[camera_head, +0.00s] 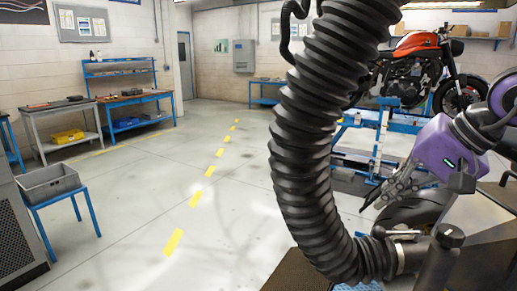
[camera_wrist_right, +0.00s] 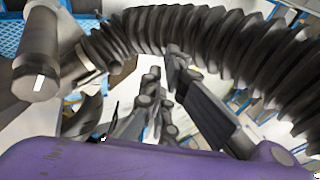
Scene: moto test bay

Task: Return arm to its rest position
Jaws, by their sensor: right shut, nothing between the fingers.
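My right arm comes in from the right edge of the head view with a purple wrist housing. My right gripper (camera_head: 374,199) is shut and empty, with its fingers pointing down and to the left. It sits just right of a thick black corrugated hose (camera_head: 303,130) in that view. In the right wrist view the fingers of my right gripper (camera_wrist_right: 163,66) come close together just below the hose (camera_wrist_right: 205,38). I cannot tell whether they touch it. My left gripper is not in view.
The hose ends at a metal fitting (camera_head: 410,254) near a dark bench at the bottom right. An orange motorcycle (camera_head: 415,62) stands on a blue lift behind my arm. A grey crate (camera_head: 48,184) sits on a blue stand at left. The floor between is clear.

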